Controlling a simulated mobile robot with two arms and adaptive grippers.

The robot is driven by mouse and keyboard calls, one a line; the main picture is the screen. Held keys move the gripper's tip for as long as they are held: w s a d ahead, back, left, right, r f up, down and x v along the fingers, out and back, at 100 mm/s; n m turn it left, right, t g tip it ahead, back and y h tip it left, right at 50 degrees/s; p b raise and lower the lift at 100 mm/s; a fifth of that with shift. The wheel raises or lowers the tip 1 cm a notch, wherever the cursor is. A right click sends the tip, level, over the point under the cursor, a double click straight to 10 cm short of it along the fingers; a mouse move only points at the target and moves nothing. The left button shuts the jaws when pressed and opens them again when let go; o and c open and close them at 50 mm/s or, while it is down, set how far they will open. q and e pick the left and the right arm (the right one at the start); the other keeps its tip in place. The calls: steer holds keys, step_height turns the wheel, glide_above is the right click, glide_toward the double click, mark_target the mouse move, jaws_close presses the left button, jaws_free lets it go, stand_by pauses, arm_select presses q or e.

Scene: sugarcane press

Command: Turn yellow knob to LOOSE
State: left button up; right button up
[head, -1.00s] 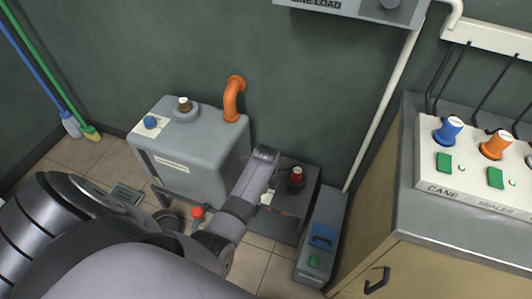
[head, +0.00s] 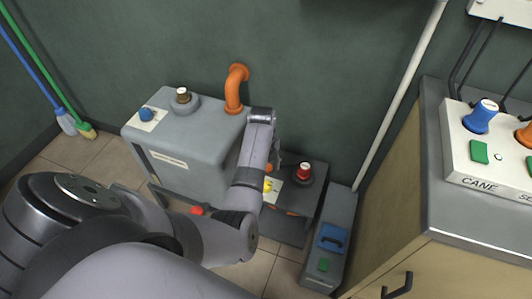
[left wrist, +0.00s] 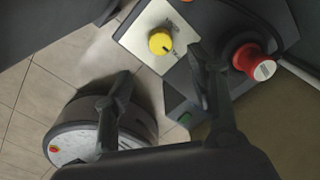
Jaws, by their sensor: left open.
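The yellow knob (left wrist: 160,43) sits on a white label plate (left wrist: 145,30) on a dark grey machine, with a dark mark on its face. Lettering beside it is too small to read. In the head view the knob (head: 267,185) shows just right of my left arm, which partly hides its plate. My left gripper (left wrist: 160,68) is open and empty, its two fingers spread in the left wrist view. The knob appears between and beyond the fingertips, with no visible contact. In the head view my arm hides most of this gripper. My right gripper is not in view.
A red knob (left wrist: 254,62) stands close to the right finger; it also shows in the head view (head: 304,172). A round drum-like object (left wrist: 75,135) lies below left. A grey tank (head: 185,140) with an orange pipe (head: 234,88) stands left. A cabinet (head: 395,240) stands right.

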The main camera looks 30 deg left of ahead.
arm_select(q)
steer(key=b, duration=0.2)
glide_above(266, 185)
step_height(266, 185, down, 5)
steer(key=shift+r, duration=0.1)
step_height(266, 185, down, 4)
steer(key=shift+f+b, duration=0.15)
steer(key=shift+b, duration=0.65)
steer(key=shift+w+f, duration=0.1)
steer(key=shift+f, duration=0.45)
arm_select(e)
steer(key=shift+t, duration=0.9)
steer(key=shift+w+a+r, duration=0.1)
steer(key=shift+w+r, duration=0.15)
steer(key=shift+r, duration=0.55)
steer(key=shift+w+a+r, duration=0.1)
steer(key=shift+w+r, duration=0.1)
steer(key=shift+r, duration=0.6)
steer(key=shift+w+a+r, duration=0.1)
steer(key=shift+w+r, duration=0.15)
steer(key=shift+r, duration=0.55)
arm_select(q)
steer(key=shift+c, duration=0.2)
steer(key=c, duration=1.1)
